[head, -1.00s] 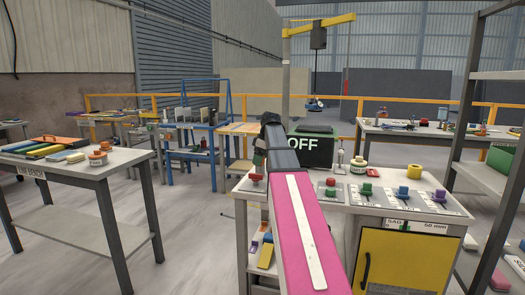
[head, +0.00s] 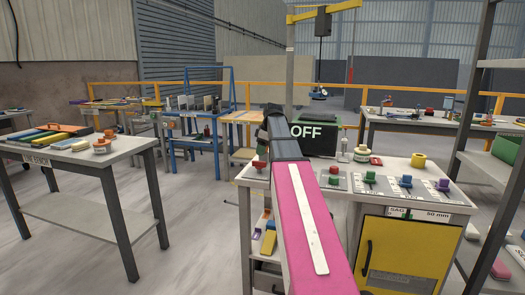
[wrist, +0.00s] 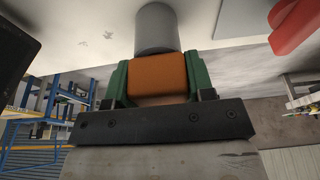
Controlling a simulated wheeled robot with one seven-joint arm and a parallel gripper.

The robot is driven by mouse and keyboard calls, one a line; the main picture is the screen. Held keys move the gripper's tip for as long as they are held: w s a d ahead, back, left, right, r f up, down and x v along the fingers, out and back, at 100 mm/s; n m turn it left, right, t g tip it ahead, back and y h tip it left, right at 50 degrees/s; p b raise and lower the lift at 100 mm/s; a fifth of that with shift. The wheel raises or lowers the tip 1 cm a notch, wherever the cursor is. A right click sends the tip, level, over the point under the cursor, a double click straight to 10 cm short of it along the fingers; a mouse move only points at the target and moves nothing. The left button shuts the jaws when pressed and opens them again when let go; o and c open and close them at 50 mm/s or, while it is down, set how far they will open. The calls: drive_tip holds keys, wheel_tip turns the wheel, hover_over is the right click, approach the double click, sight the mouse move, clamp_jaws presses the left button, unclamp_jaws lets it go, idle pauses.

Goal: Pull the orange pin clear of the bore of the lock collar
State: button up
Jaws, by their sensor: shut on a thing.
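My gripper (wrist: 157,75) shows in the wrist view with green fingers on both sides of an orange block, which I take to be the orange pin's head (wrist: 157,78). The fingers are shut on it. A plain grey cylinder (wrist: 157,28) stands directly beyond the orange block, in line with it. I cannot tell whether it is the lock collar or part of the pin, nor whether a gap lies between them. In the head view my own pink and dark arm hides the gripper's grasp and the pin.
A workbench (head: 405,172) carries a dark OFF box (head: 318,138), several coloured knobs and a yellow ring (head: 418,160). A red object (wrist: 295,22) lies near the top right of the wrist view. Another bench (head: 120,156) stands left, with open floor between.

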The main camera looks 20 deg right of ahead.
drive_tip(key=shift+r, duration=2.85)
drive_tip(key=shift+r, duration=0.15)
drive_tip(key=shift+r, duration=2.85)
drive_tip(key=shift+s+a, duration=0.1)
